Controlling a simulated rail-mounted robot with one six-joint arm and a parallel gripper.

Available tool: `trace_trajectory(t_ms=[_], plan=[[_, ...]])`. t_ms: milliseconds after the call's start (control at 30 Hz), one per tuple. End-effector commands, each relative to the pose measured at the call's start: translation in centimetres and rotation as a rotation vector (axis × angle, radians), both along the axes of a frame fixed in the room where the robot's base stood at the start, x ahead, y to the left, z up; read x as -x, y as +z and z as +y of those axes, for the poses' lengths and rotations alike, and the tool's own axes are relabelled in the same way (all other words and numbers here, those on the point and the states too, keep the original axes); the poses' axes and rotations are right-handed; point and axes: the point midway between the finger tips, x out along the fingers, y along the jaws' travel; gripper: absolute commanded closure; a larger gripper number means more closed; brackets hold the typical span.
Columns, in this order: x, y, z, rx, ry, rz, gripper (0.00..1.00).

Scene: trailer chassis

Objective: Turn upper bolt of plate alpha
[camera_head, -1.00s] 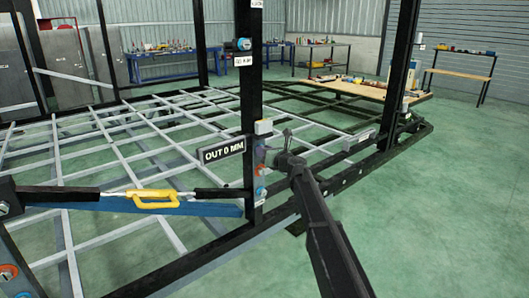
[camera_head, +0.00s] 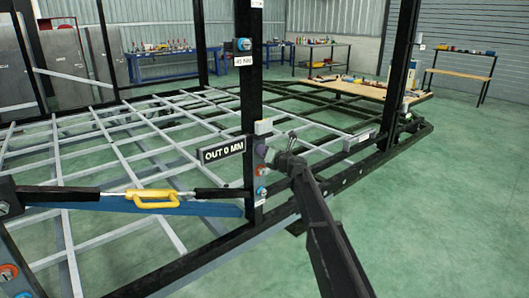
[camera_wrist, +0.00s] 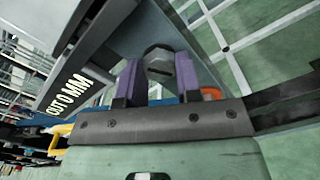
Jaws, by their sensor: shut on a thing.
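The plate (camera_head: 262,180) is on the dark upright post, right of the "OUT 0 MM" sign (camera_head: 222,151). My gripper (camera_head: 267,154) is at the plate's upper part and hides the upper bolt in the head view. In the wrist view, the purple fingers of my gripper (camera_wrist: 159,76) are on either side of a grey hex bolt head (camera_wrist: 158,62) and shut on it. An orange-ringed part (camera_wrist: 211,93) shows just beyond the right finger. In the head view, a red-orange fitting (camera_head: 261,170) and a blue-ringed one (camera_head: 261,191) are below the gripper.
A yellow-handled turnbuckle strap (camera_head: 152,198) runs left from the post above a blue beam (camera_head: 190,208). The grey lattice chassis (camera_head: 120,150) lies behind. The green floor at right is clear.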

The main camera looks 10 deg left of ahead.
Motion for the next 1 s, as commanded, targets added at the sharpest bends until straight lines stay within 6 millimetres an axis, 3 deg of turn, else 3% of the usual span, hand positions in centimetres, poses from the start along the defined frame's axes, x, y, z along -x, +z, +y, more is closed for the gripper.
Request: trace_trajectory(t_ms=[33, 67, 233, 633, 1000], plan=[[0.1, 0.0, -0.2, 0.001, -0.001, 0.0, 0.92], [0.1, 0.0, -0.2, 0.001, -0.001, 0.0, 0.67], [0.1, 0.0, -0.1, 0.001, -0.001, 0.0, 0.43], [0.9, 0.0, -0.9, 0.001, -0.002, -0.001, 0.43], [6.9, 0.0, -7.0, 0.001, -0.004, -0.001, 0.43]])
